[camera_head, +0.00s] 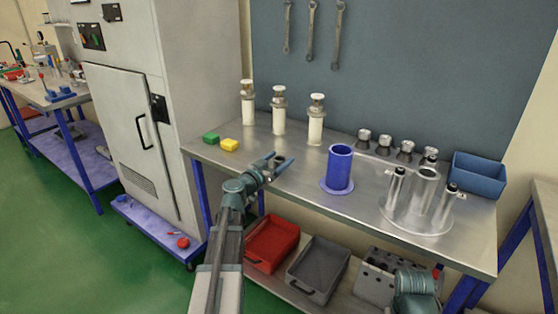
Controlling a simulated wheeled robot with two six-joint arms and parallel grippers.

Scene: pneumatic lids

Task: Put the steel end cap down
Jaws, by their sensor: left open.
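My left gripper (280,163) is open over the front part of the steel workbench (300,182), with its fingers pointing right. A small dark grey, round piece (278,160) shows at the fingers; it may be the steel end cap, but I cannot tell whether it touches them or rests on the bench. Several steel caps with dark lower parts (364,135) stand in a row at the back right of the bench. A blue cylinder on a round flange (340,168) stands to the right of the gripper. My right gripper is not in view.
Several white cylinders (279,112) stand behind. A round steel plate with upright cylinders (416,220) and a blue bin (478,176) are at right. Red (271,245) and grey (318,270) trays sit below.

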